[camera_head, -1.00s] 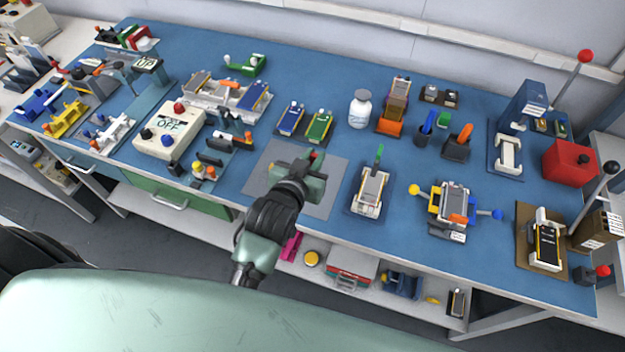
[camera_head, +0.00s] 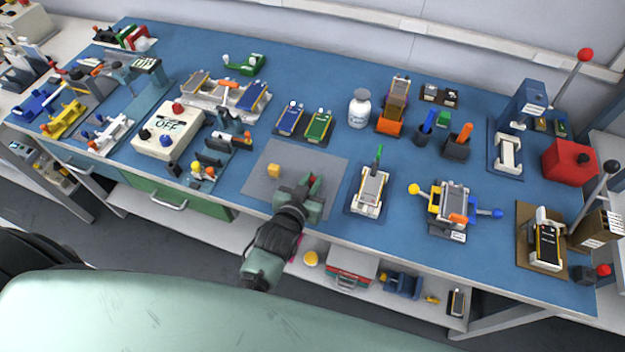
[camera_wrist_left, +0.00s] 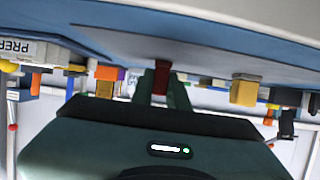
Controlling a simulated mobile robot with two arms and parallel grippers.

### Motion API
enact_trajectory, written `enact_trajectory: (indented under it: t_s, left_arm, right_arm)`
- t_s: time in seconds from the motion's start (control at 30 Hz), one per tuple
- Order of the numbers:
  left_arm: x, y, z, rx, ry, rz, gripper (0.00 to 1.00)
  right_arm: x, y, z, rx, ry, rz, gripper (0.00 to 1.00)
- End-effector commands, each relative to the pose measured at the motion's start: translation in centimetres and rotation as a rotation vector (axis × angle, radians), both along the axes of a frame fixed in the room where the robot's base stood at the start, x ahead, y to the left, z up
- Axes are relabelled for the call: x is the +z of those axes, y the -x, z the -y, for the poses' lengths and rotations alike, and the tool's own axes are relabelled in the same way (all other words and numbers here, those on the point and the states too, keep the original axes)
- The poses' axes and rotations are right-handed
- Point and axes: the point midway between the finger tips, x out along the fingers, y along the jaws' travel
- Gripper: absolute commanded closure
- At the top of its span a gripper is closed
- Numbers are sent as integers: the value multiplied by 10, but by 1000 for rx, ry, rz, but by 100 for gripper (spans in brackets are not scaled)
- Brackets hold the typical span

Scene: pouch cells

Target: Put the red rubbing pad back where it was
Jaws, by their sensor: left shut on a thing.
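My left gripper (camera_head: 307,187) is over the right part of the grey mat (camera_head: 258,190) at the front of the blue bench. It is shut on the red rubbing pad (camera_head: 314,181), of which only a small part shows between the fingers. In the left wrist view the red pad (camera_wrist_left: 162,78) sits between the two fingertips (camera_wrist_left: 162,90). I cannot tell whether the pad touches the mat. A yellow block (camera_head: 274,171) lies on the mat left of the gripper; it also shows in the left wrist view (camera_wrist_left: 244,90). My right gripper is not in view.
A white fixture with a green handle (camera_head: 370,192) stands right of the mat. Blue and green cells (camera_head: 305,123) sit behind it. A white OFF box (camera_head: 167,132) and small holders (camera_head: 215,157) stand to the left. The mat's left part is clear around the yellow block.

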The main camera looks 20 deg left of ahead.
Motion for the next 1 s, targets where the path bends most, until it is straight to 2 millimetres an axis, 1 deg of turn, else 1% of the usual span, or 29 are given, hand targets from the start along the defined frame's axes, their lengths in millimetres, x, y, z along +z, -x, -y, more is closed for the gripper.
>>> enact_trajectory:
  t_s: [0.07, 0.1, 0.13, 0.17, 0.43, 0.57, 0.67, 1.0]
  left_arm:
    - [-4, 0, 0, 0, 0, 0, 100]
    - [-3, 0, 0, 0, 0, 0, 76]
    - [-3, 0, 0, 0, 0, 0, 68]
    - [-3, 0, 0, 0, 0, 0, 63]
    - [-2, 0, 0, 0, 0, 0, 63]
    - [2, 3, 0, 0, 0, -1, 63]
    - [6, 16, -1, 0, 0, -2, 63]
    - [33, 82, -3, 0, 0, -3, 63]
  right_arm:
    - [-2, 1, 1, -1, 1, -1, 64]
    - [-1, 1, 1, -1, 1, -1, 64]
    - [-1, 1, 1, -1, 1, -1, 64]
    - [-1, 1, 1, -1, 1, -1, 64]
    - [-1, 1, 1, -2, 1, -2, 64]
    - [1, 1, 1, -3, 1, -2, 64]
    - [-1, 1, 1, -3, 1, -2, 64]
    - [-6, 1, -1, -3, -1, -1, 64]
